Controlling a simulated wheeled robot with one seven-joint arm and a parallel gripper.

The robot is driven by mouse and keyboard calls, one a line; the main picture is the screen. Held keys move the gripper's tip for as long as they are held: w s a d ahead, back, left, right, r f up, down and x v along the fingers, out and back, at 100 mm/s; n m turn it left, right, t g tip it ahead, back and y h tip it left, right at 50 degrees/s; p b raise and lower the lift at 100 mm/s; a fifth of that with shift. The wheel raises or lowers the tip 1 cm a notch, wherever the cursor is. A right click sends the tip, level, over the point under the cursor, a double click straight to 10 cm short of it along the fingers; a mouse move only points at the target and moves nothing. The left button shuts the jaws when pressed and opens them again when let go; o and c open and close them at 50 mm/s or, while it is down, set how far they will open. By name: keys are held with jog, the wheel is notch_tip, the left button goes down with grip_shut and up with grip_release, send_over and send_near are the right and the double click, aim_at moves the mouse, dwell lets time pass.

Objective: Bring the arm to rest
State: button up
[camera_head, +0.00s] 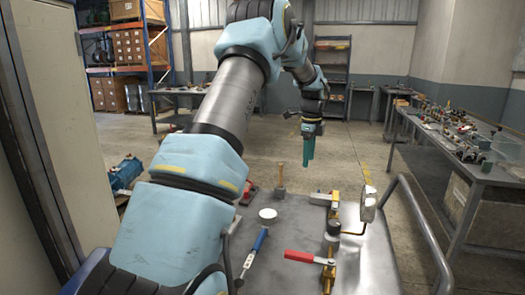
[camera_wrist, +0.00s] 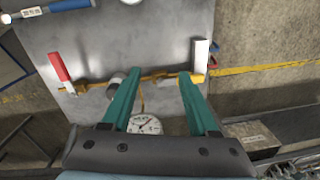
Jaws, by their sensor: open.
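My arm reaches from the lower left up and over a metal cart top (camera_head: 300,270) in the head view. My gripper (camera_head: 308,158) hangs pointing down above the far part of the cart. In the wrist view my gripper (camera_wrist: 157,85) shows two green fingers spread apart, with nothing held between them. Below the fingers, a yellow pipe fitting (camera_wrist: 155,77) lies on the cart, apart from them as far as I can tell.
A cluttered workbench (camera_head: 470,165) stands at right. Shelving (camera_head: 128,50) with boxes stands at back left. Open floor lies behind the cart.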

jog(key=s+a+n, duration=1.1)
jog(key=s+a, duration=0.2)
jog(key=shift+s+a+n, duration=0.35)
jog(key=shift+a+n, duration=0.05)
jog(key=s+a+n, duration=0.2)
jog(key=s+n, duration=0.1)
jog(key=s, duration=0.2)
jog(key=s+a+f+n, duration=0.1)
jog(key=s+a+n, duration=0.2)
jog(key=s, duration=0.3)
jog(key=s+a+f+n, duration=0.1)
jog(key=s+a+n, duration=0.2)
jog(key=s+n, duration=0.1)
jog(key=shift+s+a+f+n+t, duration=0.25)
jog(key=shift+s+n+t, duration=0.15)
jog(key=shift+s, duration=0.25)
